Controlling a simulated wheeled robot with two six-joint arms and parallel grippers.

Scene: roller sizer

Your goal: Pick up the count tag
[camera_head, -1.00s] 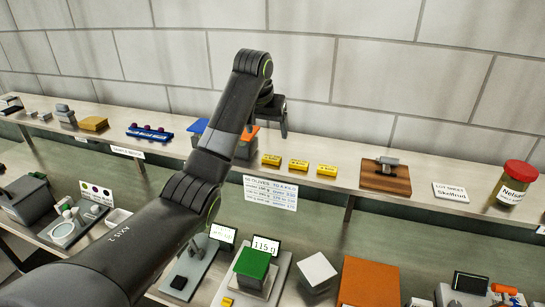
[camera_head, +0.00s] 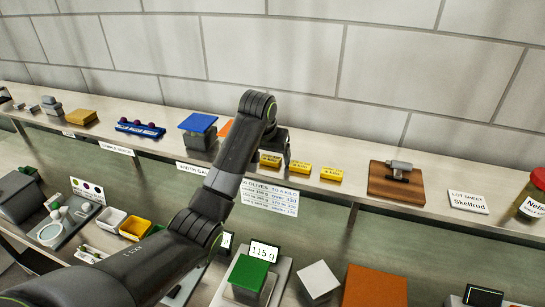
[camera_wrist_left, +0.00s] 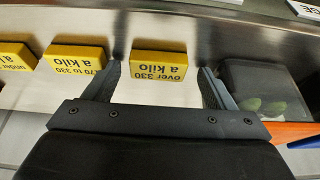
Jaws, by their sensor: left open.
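Three yellow count tags stand in a row on the upper shelf. In the wrist view they read "over 330 a kilo" (camera_wrist_left: 158,65), "270 to 330 a kilo" (camera_wrist_left: 74,58) and "under ... a kilo" (camera_wrist_left: 15,56), upside down. In the head view the tags are the left one (camera_head: 270,159), the middle one (camera_head: 300,167) and the right one (camera_head: 331,174). My left gripper (camera_wrist_left: 160,72) is open and empty, its fingers on either side of the "over 330" tag in the wrist view. In the head view my left gripper (camera_head: 280,147) is just over the left tag. My right gripper is out of view.
A dark box with green olives (camera_wrist_left: 255,103) is close beside one finger. A wooden block with a metal piece (camera_head: 396,183), a lot sheet (camera_head: 467,202) and a blue-topped box (camera_head: 198,122) share the shelf. A scale reading 115 g with a green block (camera_head: 247,273) stands below.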

